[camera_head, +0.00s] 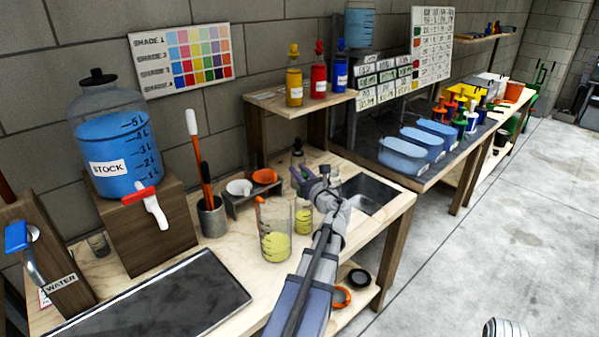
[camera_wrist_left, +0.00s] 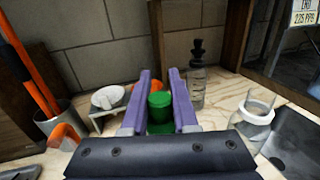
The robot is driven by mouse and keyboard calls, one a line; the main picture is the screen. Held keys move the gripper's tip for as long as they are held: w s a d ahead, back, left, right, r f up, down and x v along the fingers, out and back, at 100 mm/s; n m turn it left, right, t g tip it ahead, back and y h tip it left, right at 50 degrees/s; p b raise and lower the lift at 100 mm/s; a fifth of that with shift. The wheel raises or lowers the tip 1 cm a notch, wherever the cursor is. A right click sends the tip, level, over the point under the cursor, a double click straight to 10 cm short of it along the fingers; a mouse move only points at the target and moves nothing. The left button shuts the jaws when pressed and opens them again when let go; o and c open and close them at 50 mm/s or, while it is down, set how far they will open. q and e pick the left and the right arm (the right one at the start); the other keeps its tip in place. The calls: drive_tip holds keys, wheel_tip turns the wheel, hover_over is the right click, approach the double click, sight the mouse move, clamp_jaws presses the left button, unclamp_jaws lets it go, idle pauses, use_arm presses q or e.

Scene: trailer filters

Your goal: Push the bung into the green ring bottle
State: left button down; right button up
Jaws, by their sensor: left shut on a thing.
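My left gripper (camera_head: 303,180) reaches over the wooden bench; its purple fingers (camera_wrist_left: 160,108) are shut on a green stepped, round piece (camera_wrist_left: 159,103), which looks like the bung. More green shows just below it between the fingers; I cannot tell if that is a bottle's ring or part of the same piece. In the head view a small bottle with yellow liquid (camera_head: 304,220) stands upright below the gripper. Its neck is hidden by the gripper, so I cannot tell whether the bung touches it. My right gripper is not in view.
A beaker of yellow liquid (camera_head: 275,236) stands left of the small bottle. A dark-topped dropper bottle (camera_wrist_left: 198,80) and an open clear bottle (camera_wrist_left: 256,118) stand near the fingers. A low stand with cups (camera_head: 251,192) is behind left, a sink (camera_head: 368,194) right.

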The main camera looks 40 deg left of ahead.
use_arm(q)
drive_tip(key=shift+f, duration=0.15)
drive_tip(key=shift+c, duration=0.6)
unclamp_jaws()
idle(0.4)
wheel_tip(320, 180, up, 7)
drive_tip(key=p, duration=0.6)
drive_tip(key=shift+p, duration=0.4)
drive_tip(key=shift+d, duration=0.1)
idle(0.5)
